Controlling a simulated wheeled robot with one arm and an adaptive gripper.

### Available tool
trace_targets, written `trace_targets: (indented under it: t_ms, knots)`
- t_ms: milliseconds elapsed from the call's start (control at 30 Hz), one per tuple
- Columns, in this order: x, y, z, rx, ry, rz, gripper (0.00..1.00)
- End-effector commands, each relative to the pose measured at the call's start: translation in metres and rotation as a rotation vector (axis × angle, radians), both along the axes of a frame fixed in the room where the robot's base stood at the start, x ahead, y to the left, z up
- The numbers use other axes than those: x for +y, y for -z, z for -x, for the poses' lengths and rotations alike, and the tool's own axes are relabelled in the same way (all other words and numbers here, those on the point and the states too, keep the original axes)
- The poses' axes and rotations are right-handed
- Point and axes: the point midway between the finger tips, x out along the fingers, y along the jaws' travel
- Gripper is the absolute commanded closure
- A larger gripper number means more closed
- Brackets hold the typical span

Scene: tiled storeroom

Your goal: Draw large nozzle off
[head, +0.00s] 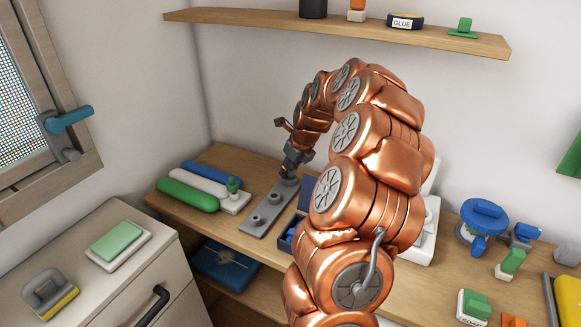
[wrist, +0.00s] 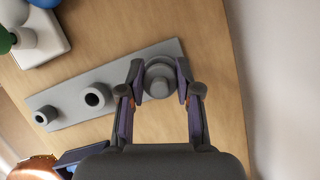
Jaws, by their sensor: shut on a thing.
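A grey plate (head: 258,222) lies on the wooden shelf; it also shows in the wrist view (wrist: 122,80). The large nozzle (wrist: 160,82), grey and round, is at the plate's right end in the wrist view. My gripper (wrist: 157,72) is shut on it, one finger on each side. I cannot tell if the nozzle is still seated on the plate. Two smaller grey pieces stand on the plate, a middle one (wrist: 97,95) and a smaller one (wrist: 44,117). In the head view my gripper (head: 290,168) is at the plate's far end and hides the nozzle.
Green, white and blue rolls (head: 188,194) lie left of the plate. A dark blue box (head: 304,200) stands close on its right, partly behind my arm. A blue pot (head: 480,222) and small blocks are farther right. An upper shelf (head: 340,28) runs along the wall.

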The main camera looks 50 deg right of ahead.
Motion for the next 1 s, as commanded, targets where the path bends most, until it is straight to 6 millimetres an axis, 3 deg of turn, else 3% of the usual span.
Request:
trace_targets:
  t_ms: [167,1000]
  knots:
    - [0.0,0.0,0.0,0.0,0.0,0.0,1.0]
    - [0.0,-0.033,0.0,0.0,0.0,0.001,1.0]
